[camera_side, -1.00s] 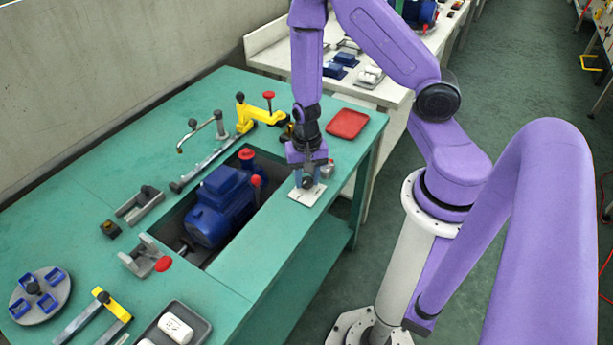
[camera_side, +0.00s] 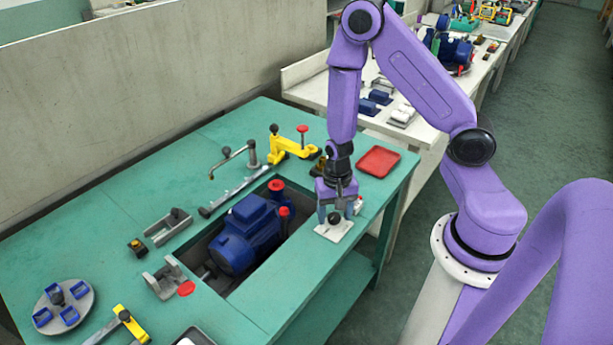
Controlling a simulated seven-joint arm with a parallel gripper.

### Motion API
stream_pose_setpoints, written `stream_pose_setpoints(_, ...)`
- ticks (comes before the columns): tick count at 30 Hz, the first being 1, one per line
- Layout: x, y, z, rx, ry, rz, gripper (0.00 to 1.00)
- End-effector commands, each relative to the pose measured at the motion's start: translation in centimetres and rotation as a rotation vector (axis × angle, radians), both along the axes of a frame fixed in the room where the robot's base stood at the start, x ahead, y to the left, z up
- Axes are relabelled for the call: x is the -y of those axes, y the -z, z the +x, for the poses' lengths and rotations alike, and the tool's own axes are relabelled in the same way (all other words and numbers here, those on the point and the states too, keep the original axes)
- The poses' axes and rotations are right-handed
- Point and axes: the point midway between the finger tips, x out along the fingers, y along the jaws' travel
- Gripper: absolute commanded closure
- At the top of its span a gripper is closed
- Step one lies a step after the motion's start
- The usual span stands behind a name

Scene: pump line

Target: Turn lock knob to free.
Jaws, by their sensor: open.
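The lock knob (camera_side: 334,218) is a small dark round knob on a pale square plate (camera_side: 345,229), at the front right of the green bench. My gripper (camera_side: 336,212) points down over the plate. Its two fingers stand apart, one on each side of the knob. I cannot tell whether they touch it. Any marking for the free position is too small to read or hidden.
A blue motor pump (camera_side: 245,236) sits in a recess left of the plate. A red tray (camera_side: 377,161) lies behind. A yellow clamp (camera_side: 290,148) stands at the back.

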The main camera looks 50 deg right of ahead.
Motion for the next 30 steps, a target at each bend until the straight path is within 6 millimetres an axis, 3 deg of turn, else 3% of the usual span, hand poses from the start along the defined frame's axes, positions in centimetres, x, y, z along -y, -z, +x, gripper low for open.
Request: stream_pose_setpoints(30, 0.01, 0.00, -0.01, 0.000, -1.349, 0.000, 0.40)
